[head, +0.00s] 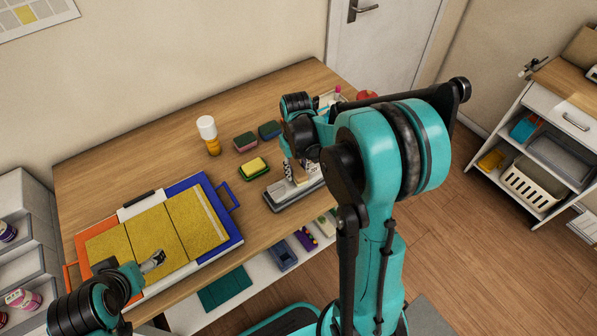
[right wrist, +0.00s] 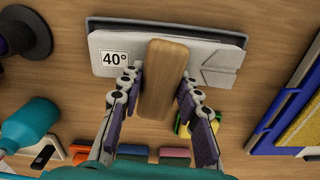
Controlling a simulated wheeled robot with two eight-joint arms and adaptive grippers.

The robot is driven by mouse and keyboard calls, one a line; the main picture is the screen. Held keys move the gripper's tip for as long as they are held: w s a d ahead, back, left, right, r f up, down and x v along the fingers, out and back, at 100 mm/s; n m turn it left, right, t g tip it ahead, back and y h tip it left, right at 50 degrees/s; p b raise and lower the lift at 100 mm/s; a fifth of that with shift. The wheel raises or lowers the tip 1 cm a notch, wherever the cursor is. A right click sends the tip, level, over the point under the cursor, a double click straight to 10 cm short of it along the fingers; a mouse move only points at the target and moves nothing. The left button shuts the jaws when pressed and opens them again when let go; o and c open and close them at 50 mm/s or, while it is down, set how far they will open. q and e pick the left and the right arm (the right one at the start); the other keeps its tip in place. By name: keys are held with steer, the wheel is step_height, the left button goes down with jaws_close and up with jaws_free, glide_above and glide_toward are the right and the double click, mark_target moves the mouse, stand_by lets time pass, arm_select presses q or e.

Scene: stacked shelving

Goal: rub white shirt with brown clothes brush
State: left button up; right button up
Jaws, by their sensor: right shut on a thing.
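The brown clothes brush (right wrist: 163,80) is a wooden block with rounded ends. My right gripper (right wrist: 160,95) is shut on it, one finger on each long side. The white shirt (right wrist: 215,62) is a flat folded shape with a "40°" label, lying on a dark grey board (right wrist: 170,22). The brush's far end overlaps the shirt in the right wrist view; contact cannot be told. In the head view my right gripper (head: 297,170) is over the shirt, which my arm partly hides. My left gripper (head: 153,262) is over the yellow panels, apparently empty; its opening is unclear.
A blue, white and orange frame with yellow panels (head: 165,235) lies at the table's left. A white-capped bottle (head: 208,135), a yellow sponge (head: 255,166) and darker sponges (head: 246,141) stand near the shirt. A teal bottle (right wrist: 30,122) is at the wrist view's left.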

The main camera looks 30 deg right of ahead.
mark_target(298, 177)
steer(key=shift+s+a+f, duration=0.1)
steer(key=shift+s+a, duration=0.1)
steer(key=shift+s, duration=0.25)
steer(key=shift+s+a+f, duration=0.1)
steer(key=shift+s+a, duration=0.1)
steer(key=shift+s, duration=0.25)
steer(key=shift+s+a+r, duration=0.15)
steer(key=shift+s+a, duration=0.2)
steer(key=shift+s, duration=0.4)
steer(key=shift+w, duration=0.85)
steer(key=shift+w+d, duration=0.15)
steer(key=shift+w, duration=0.7)
steer(key=shift+r+p, duration=0.95)
steer(key=shift+r, duration=0.6)
steer(key=shift+f, duration=0.1)
